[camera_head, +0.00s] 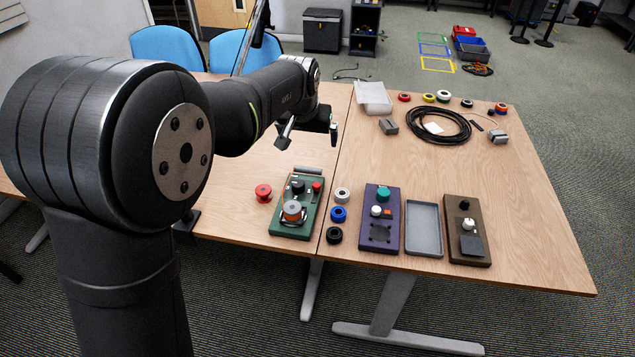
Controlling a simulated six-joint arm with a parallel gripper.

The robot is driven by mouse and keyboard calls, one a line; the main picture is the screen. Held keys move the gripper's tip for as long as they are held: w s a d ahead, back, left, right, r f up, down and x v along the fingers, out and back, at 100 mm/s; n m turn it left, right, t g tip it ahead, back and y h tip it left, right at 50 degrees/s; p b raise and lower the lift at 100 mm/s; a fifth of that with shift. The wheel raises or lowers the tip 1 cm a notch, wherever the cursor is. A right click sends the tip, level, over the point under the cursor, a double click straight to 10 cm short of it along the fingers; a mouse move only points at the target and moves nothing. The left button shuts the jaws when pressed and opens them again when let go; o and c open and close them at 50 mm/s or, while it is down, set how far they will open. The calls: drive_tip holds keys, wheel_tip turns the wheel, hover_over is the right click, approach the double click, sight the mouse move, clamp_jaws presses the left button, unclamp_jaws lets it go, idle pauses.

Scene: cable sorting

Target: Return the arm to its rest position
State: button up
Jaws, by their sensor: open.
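My gripper (309,128) hangs above the left table, left of the seam between the two tables, and its far side is partly hidden by my own arm. Its jaws are open, and I see nothing between them. My arm reaches from the left edge of the picture across the table's back half.
A red spool (263,192) lies left of the green board. Small tape rolls, a purple board (378,235), a grey tray (424,228) and a brown board (468,249) line the front. A black cable coil (438,139) lies behind.

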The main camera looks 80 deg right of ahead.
drive_tip(key=x, duration=0.5)
idle(0.6)
drive_tip(key=v, duration=1)
